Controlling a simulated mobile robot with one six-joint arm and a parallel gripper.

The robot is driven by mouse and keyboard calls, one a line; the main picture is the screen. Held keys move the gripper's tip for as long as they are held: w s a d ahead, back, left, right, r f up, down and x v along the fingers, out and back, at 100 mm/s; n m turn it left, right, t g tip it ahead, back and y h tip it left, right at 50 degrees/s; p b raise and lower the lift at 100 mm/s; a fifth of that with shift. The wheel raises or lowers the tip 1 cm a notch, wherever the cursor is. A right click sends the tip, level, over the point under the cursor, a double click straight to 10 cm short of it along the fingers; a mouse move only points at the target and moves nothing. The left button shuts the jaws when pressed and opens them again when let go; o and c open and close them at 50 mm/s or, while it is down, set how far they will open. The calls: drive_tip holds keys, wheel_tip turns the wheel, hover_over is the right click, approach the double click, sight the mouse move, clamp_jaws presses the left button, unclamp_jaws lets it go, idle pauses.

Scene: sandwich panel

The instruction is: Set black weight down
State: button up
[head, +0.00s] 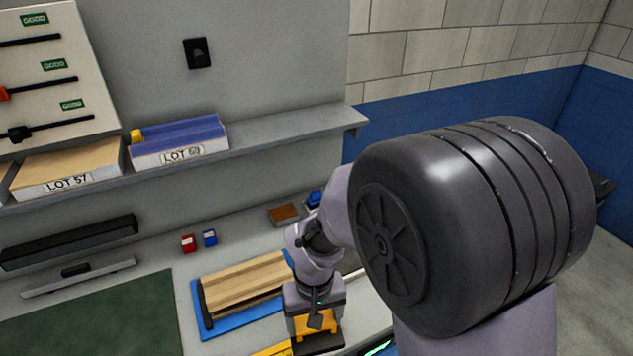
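My gripper (315,322) points down over the bench at the lower middle of the head view. It is small and partly covered by its own wrist, so I cannot make out whether its fingers are apart or closed. Orange-yellow parts show at its lower end. A dark block (318,344) shows directly below them, near the bottom edge of the picture; it may be the black weight, but I cannot tell for sure. I cannot tell whether it is held or resting on something. My own large black arm joint hides much of the right side.
A wooden panel (240,284) lies on a blue mat (262,306) left of my gripper. Small red (188,243) and blue (209,238) blocks stand behind it. A green mat (95,318) lies at lower left. A shelf (285,127) with LOT boxes runs above the bench.

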drive_tip(key=w+d+m, duration=0.2)
drive_tip(key=w+d, duration=0.1)
drive_tip(key=d, duration=0.4)
drive_tip(key=w+d+m, duration=0.1)
drive_tip(key=w+d, duration=0.1)
drive_tip(key=d, duration=0.5)
drive_tip(key=f+b, duration=0.6)
drive_tip(key=b, duration=0.1)
drive_tip(key=f+b, duration=0.3)
drive_tip(key=f, duration=0.1)
drive_tip(key=shift+d+b, duration=0.25)
drive_tip(key=shift+b, duration=0.05)
drive_tip(key=shift+r, duration=0.15)
drive_tip(key=shift+r, duration=0.15)
